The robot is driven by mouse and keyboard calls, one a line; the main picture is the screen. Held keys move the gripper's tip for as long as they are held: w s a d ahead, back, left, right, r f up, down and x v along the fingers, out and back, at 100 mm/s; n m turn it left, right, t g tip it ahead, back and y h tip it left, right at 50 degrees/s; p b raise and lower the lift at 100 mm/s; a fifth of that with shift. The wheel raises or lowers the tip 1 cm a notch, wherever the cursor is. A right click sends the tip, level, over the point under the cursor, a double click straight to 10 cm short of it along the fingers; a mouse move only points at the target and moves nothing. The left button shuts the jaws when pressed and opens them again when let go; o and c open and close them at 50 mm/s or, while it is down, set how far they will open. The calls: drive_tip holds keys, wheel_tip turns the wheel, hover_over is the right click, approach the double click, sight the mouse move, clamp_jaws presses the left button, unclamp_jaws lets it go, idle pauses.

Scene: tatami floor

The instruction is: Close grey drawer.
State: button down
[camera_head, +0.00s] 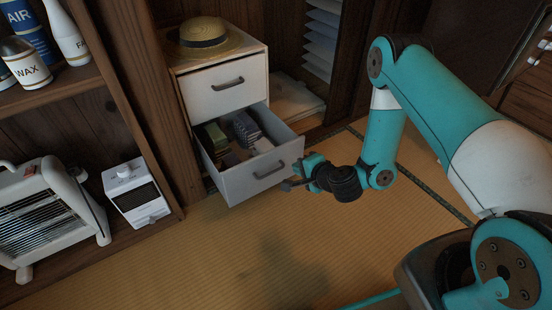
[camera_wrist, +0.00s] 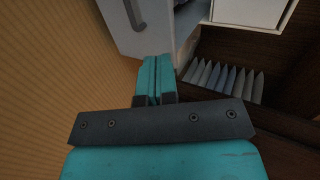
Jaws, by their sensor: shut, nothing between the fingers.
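The grey drawer (camera_head: 260,180) is the lower drawer of a small cabinet and is pulled well out. Its front has a dark handle (camera_head: 268,170), and several items lie inside. My gripper (camera_head: 289,184) is close to the right part of the drawer front in the head view; whether it touches cannot be told. In the wrist view, my gripper (camera_wrist: 156,62) has its teal fingers together and empty, and the drawer front (camera_wrist: 150,35) shows just ahead of the tips, with the handle to the left.
The white upper drawer (camera_head: 222,92) is shut, with a straw hat (camera_head: 203,34) on top of the cabinet. A wooden shelf (camera_head: 120,90) stands left, with a heater (camera_head: 50,218) and a small white device (camera_head: 135,190). Tatami floor (camera_head: 240,250) in front is clear.

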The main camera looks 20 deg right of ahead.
drive_tip(key=f, duration=0.1)
drive_tip(key=b, duration=0.3)
approach(273, 154)
wheel_tip(273, 154, down, 3)
drive_tip(key=w, duration=0.2)
drive_tip(key=w+a+b, duration=0.2)
drive_tip(key=shift+w+f, duration=0.3)
drive_tip(key=shift+w, duration=0.1)
drive_tip(key=shift+w+r, duration=0.15)
drive_tip(key=shift+w, duration=0.35)
